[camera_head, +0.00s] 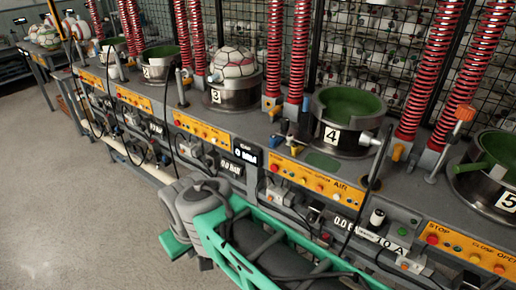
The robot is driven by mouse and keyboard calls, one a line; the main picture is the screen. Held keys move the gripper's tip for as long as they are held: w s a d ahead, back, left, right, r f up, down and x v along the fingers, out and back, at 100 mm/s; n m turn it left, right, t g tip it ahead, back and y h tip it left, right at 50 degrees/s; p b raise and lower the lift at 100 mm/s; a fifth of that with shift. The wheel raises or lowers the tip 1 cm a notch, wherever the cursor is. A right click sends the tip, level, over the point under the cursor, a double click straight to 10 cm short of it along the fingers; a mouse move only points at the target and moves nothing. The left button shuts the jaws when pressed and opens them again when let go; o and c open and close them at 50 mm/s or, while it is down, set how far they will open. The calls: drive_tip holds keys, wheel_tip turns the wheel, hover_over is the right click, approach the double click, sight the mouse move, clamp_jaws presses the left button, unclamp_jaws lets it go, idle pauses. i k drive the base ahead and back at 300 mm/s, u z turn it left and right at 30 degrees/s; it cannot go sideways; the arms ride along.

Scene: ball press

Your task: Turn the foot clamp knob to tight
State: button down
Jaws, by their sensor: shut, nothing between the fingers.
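I cannot tell which part is the foot clamp knob; no label for it is readable. A small black and white cylindrical knob (377,217) stands upright on the ledge below station 4. An orange-topped knob (464,114) stands on a post between stations 4 and 5. My grey and green arm crosses the bottom middle, in front of the bench's lower front. My gripper's fingers do not show. The arm hides part of the bench front below stations 3 and 4.
The long grey bench (250,122) carries numbered cups, such as the cup of station 4 (322,137), and red springs (297,48). A patterned ball (232,62) sits at station 3. Thin black hoses hang along the front. The floor (70,200) at left is clear.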

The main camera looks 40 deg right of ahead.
sight(285, 121)
drive_tip(key=z, duration=1.05)
